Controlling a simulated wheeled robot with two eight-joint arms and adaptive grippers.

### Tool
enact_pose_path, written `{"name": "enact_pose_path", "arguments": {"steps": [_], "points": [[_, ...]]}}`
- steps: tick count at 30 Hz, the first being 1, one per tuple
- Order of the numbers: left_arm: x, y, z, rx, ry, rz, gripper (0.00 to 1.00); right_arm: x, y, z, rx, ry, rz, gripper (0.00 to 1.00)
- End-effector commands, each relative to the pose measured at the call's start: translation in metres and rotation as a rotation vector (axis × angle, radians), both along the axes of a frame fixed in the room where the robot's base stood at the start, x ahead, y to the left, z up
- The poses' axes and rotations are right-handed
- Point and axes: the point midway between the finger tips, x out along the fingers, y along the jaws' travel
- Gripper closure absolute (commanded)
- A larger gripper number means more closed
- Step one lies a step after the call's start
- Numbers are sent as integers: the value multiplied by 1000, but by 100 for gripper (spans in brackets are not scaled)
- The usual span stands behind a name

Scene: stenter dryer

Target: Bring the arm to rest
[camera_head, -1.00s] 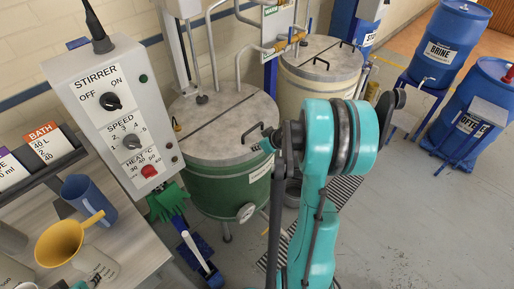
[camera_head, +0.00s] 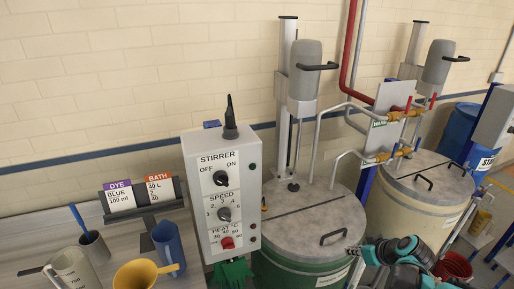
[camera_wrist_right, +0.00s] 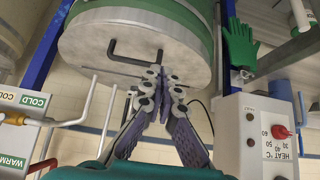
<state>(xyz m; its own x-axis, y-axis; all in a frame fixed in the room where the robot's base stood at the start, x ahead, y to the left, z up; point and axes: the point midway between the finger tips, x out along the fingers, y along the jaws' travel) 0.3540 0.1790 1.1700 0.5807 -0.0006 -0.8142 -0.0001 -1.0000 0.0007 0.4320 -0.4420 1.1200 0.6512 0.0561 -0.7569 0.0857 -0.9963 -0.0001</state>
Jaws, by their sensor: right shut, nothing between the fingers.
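My right arm (camera_head: 402,254) shows as teal and dark links at the bottom right of the head view, in front of the two vats. In the right wrist view my right gripper (camera_wrist_right: 164,78) has its fingers drawn together at the tips, with nothing between them. The fingers overlap the picture of the green vat's round metal lid (camera_wrist_right: 200,45) and lie near its dark handle (camera_wrist_right: 126,60); I cannot tell the exact gap. My left gripper is in neither view.
The green vat's lid (camera_head: 300,222) and the cream vat (camera_head: 395,215) stand close to my right arm. The stirrer control box (camera_head: 222,195) stands left of them. A bench at left holds a yellow funnel (camera_head: 137,275) and a blue jug (camera_head: 168,245). Pipes and valves run behind.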

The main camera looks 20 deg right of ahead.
Motion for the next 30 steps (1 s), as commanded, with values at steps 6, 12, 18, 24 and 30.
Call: {"name": "enact_pose_path", "arguments": {"steps": [6,12,18,24,30], "points": [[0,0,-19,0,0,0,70,4,41,-9,10,39,1,100],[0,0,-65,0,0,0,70,-9,143,-32,14,119,-22,100],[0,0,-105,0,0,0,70,-45,222,-59,-4,133,-56,100],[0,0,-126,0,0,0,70,-71,258,-76,-9,104,-75,100],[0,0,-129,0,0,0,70,-77,265,-78,-7,94,-84,100]]}}
